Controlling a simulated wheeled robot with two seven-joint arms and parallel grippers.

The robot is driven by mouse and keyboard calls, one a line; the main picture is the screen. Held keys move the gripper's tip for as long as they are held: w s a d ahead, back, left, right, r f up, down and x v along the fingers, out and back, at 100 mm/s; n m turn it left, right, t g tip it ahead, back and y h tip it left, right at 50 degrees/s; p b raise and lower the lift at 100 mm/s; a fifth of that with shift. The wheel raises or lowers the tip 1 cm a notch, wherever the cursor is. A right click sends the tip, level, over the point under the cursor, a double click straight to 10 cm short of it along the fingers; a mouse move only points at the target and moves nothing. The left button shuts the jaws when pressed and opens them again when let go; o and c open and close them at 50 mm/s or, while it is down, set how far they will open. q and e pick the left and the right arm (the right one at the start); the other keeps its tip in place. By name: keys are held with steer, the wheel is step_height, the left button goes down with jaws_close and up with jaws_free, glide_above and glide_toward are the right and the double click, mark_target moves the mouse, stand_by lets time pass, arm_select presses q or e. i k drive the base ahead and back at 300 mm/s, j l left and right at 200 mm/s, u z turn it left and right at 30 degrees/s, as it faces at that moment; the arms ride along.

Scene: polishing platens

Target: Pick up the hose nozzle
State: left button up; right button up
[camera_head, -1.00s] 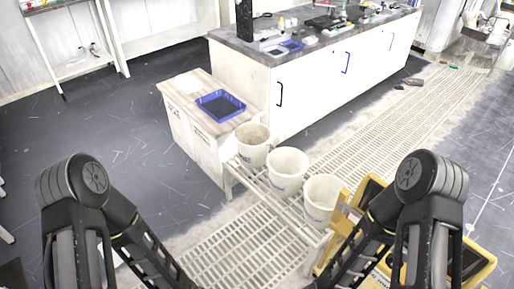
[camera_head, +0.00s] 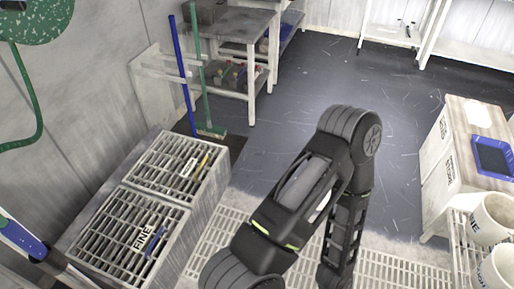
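A green hose (camera_head: 38,118) hangs in a loop against the wall at the upper left, below a speckled green round part (camera_head: 38,18) cut off by the frame's top. A blue and white piece with a dark end (camera_head: 22,240) pokes in at the lower left edge. I cannot tell whether it is the hose nozzle, and no other nozzle is clearly seen. One of my arms rises from the bottom middle and bends down again at its elbow. Its gripper is out of frame, and my other gripper is not in view.
A grey cabinet (camera_head: 185,212) with slatted grates, one marked FINE, stands below the wall. A blue pole (camera_head: 181,75) and a green broom (camera_head: 201,80) lean behind it. A small table (camera_head: 230,27) is farther back. White buckets (camera_head: 492,218) stand at the right. Dark floor (camera_head: 290,100) is open between.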

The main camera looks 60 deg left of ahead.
mark_target(10, 229)
steer(key=u, duration=4)
steer(key=l+u, duration=0.15)
steer(key=u, duration=0.4)
steer(key=i+l+u, duration=0.1)
steer(key=l+u, duration=0.3)
steer(key=l, duration=0.6)
steer(key=l+u, duration=0.35)
steer(key=l, duration=0.7)
steer(key=k+l, duration=0.1)
steer(key=l, duration=1.15)
steer(key=k+u, duration=0.05)
